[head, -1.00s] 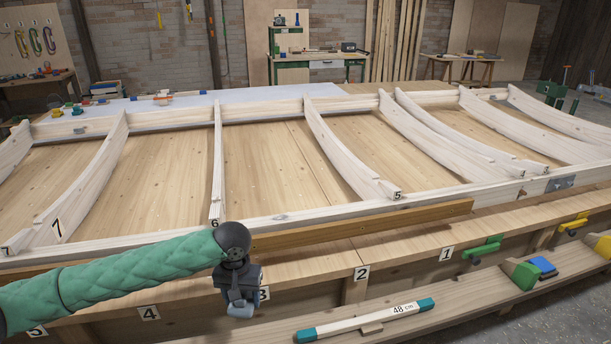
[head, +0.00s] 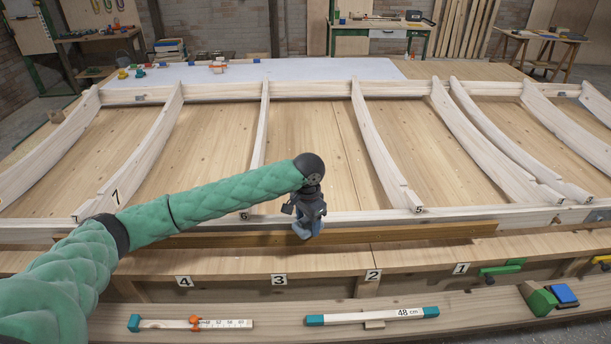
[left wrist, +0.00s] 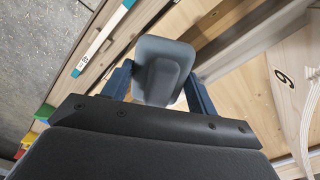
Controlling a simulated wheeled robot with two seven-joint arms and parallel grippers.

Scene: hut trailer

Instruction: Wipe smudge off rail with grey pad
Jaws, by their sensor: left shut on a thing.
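My left gripper (head: 308,212) is shut on the grey pad (head: 302,231), beside the front of the pale frame. The pad also shows in the left wrist view (left wrist: 162,72), held between the two blue fingers. The pale front rail (head: 380,217) runs across the picture behind the gripper. The pad overlaps the rail and the brown strip in front of it in the head view; I cannot tell whether it touches either. I cannot make out the smudge clearly; the gripper covers part of the rail. My right gripper is not in view.
Curved white ribs (head: 375,150) rise behind the rail. A brown strip (head: 420,232) lies along its front. On the lower shelf are a 48 cm stick (head: 370,316), a measuring stick with an orange slider (head: 195,323) and a green-and-blue block (head: 550,297).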

